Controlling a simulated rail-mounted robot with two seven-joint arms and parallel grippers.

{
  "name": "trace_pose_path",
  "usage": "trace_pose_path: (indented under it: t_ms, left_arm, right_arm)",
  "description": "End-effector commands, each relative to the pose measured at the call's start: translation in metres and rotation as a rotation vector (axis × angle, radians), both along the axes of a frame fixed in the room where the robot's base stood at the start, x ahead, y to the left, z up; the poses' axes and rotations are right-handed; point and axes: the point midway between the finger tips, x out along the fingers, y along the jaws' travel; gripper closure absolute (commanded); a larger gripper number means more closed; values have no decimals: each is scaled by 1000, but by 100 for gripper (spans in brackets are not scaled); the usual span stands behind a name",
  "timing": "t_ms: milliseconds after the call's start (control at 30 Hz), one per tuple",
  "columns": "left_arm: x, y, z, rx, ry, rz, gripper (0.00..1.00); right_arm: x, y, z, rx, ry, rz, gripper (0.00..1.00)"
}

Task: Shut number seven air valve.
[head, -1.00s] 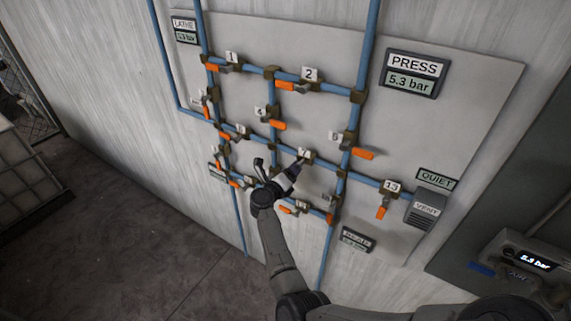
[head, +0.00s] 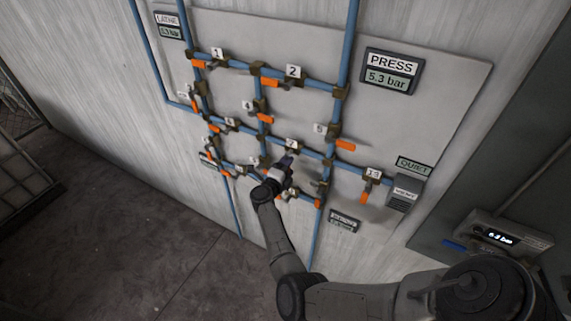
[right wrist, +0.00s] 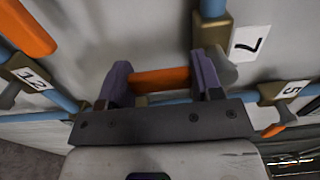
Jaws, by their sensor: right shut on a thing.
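The number seven valve shows by its white tag (head: 290,143) in the middle of the pipe grid in the head view. My right gripper (head: 287,163) is just below that tag and hides the valve's handle there. In the right wrist view the 7 tag (right wrist: 249,42) is beside a brass valve body (right wrist: 211,33). An orange handle (right wrist: 160,80) lies crosswise between the two purple fingers of my right gripper (right wrist: 161,84), with a finger at each end. The gripper is shut on this handle. My left gripper is not in view.
Blue pipes with several other orange-handled valves surround the gripper, including valve 5 (head: 345,145) to the right and valve 4 (head: 265,118) above. The PRESS display (head: 390,72) reads 5.3 bar. A vent box (head: 404,196) is at the right. Bare floor (head: 130,240) lies at lower left.

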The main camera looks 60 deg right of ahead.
Motion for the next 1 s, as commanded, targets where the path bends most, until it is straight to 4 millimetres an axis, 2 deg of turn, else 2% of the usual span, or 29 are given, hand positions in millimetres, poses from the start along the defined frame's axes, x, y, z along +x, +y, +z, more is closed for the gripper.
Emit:
trace_pose_path:
  t_ms: [567, 600, 833, 1000]
  left_arm:
    - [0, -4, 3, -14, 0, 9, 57]
    - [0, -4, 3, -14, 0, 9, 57]
    - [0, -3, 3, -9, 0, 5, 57]
    - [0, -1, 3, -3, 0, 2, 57]
  right_arm:
    - [-1, 0, 0, -5, 30, 0, 83]
    - [-1, 0, 0, -5, 30, 0, 37]
    - [-1, 0, 0, -3, 26, 0, 15]
    - [-1, 0, 0, -3, 24, 0, 15]
